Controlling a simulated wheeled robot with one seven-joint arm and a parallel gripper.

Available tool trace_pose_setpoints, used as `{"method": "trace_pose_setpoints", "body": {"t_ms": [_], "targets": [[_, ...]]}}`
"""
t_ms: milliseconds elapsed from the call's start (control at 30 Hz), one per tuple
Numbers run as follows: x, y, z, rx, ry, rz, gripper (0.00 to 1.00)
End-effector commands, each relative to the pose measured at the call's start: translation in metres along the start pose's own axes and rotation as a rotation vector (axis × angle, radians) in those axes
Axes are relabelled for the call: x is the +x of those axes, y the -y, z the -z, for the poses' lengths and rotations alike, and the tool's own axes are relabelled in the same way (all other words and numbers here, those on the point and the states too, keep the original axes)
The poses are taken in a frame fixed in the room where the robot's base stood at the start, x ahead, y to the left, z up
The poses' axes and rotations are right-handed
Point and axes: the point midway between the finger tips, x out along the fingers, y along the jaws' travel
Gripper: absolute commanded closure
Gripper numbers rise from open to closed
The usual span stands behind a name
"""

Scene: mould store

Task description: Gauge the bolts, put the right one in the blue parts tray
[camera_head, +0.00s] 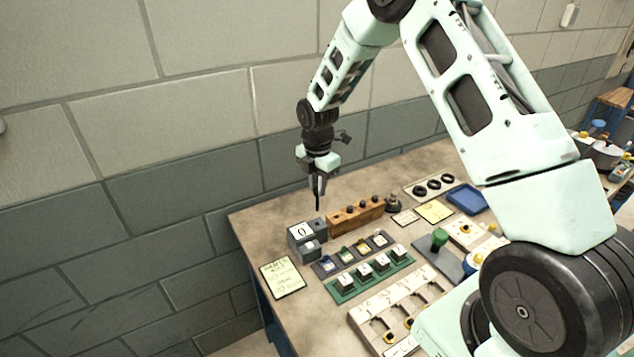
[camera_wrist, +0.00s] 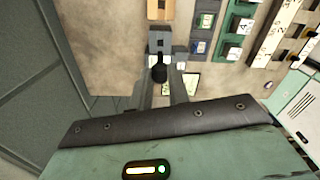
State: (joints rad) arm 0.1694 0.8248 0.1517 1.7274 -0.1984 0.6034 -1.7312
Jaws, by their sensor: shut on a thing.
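My gripper (camera_head: 318,192) is above the back left of the bench, over the grey gauge block (camera_head: 303,234) whose white face reads 0. It is shut on a dark bolt; in the wrist view the bolt's round black head (camera_wrist: 159,73) shows between the fingers. Below the fingers in the head view a thin dark shank (camera_head: 318,206) hangs down, clear of the block. The wooden rack (camera_head: 345,222) holds several dark-headed bolts. The blue parts tray (camera_head: 467,199) lies at the back right and looks empty. The gauge block also shows in the wrist view (camera_wrist: 160,42).
A row of blue-grey blocks (camera_head: 326,264) and a green strip with white-topped blocks (camera_head: 345,291) lie in front of the rack. A written card (camera_head: 283,279) lies front left. A yellow note (camera_head: 435,212) and a plate with black rings (camera_head: 430,187) lie near the tray.

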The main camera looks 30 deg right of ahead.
Motion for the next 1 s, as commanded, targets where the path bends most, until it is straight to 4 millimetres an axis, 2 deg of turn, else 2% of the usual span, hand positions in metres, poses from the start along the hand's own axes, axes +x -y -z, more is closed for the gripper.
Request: {"method": "trace_pose_setpoints", "body": {"t_ms": [500,1000], "targets": [[0.043,0.000,0.000,0.000,0.000,0.001,1.00],[0.048,0.000,0.000,0.000,0.000,0.000,1.00]]}}
